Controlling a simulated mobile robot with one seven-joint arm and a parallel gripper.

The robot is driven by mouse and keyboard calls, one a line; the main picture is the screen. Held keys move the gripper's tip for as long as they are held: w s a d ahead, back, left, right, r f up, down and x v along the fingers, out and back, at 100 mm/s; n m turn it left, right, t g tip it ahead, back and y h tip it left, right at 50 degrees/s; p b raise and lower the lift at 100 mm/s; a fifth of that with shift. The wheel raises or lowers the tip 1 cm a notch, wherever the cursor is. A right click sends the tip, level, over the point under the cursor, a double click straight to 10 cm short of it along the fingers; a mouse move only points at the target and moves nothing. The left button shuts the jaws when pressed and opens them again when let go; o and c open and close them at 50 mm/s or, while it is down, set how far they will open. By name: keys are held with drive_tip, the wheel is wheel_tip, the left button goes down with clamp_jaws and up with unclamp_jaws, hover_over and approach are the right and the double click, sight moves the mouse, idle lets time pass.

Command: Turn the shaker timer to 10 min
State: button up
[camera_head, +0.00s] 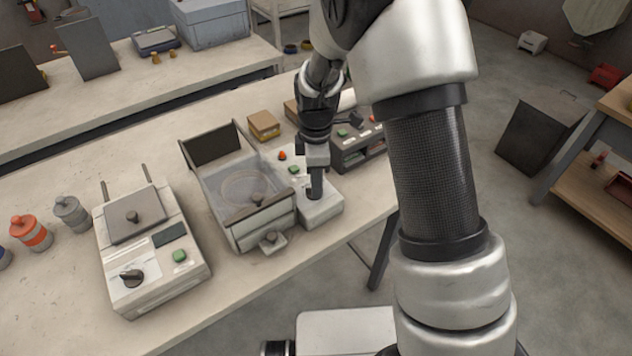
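A white control box (322,212) with a red button (282,155) and a green button (294,169) stands at the right end of a clear-walled tray unit (240,190). My gripper (316,190) points down over the front part of this box, with its fingertips at or just above its top. A dial under the fingertips is hidden, so I cannot read any timer setting. The fingers look close together, but I cannot tell if they grip something. Another white device (150,250) at the left has a black knob (133,277), a dark display and a green button.
A dark box with buttons (360,150) stands close behind my gripper to the right. A small cardboard box (263,126) sits behind the tray unit. The bench front at lower left is clear.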

drive_tip(key=shift+f, duration=0.25)
clamp_jaws()
